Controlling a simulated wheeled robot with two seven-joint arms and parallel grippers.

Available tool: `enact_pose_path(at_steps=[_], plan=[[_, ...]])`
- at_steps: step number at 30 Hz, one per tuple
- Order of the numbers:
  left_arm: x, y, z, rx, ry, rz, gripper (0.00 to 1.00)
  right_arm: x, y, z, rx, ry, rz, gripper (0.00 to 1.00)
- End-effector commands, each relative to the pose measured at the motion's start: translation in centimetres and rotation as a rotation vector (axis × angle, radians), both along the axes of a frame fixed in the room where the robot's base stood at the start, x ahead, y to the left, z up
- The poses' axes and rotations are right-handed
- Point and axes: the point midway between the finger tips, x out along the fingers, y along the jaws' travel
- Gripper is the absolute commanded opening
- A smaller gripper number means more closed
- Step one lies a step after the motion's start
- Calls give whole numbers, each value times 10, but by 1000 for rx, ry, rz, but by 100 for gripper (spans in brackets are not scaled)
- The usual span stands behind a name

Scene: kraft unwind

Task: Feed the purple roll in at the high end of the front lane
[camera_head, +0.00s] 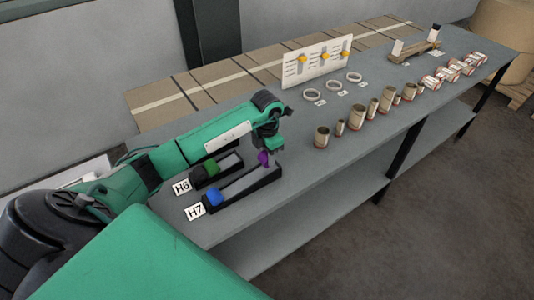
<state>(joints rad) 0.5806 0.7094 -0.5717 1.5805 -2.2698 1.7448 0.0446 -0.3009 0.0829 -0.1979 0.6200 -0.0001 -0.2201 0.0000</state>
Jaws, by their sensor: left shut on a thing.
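The purple roll (263,158) is held in my left gripper (270,154), which is shut on it and points down. The roll is at the right end of the front lane (248,188), a long dark channel with the label H7 at its left end. I cannot tell whether the roll touches the lane. A blue roll (214,197) lies at the left end of this lane. The gripper hides part of the purple roll. My right gripper is not in view.
A shorter back lane (230,161), labelled H6, holds a green roll (211,167). A white panel (317,60) with orange sliders stands behind. White rings (312,95) and several brown tubes (322,137) stand to the right.

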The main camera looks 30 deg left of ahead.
Motion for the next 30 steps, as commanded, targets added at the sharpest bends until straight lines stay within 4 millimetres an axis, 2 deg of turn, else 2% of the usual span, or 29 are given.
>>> enact_pose_path(at_steps=[18, 29, 30], plan=[[0, 0, -24, 2, -1, 1, 16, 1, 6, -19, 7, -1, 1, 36], [0, 0, -26, 2, -1, 2, 16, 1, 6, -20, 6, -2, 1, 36], [0, 0, -26, 2, -1, 2, 45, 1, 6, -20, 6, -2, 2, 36]])
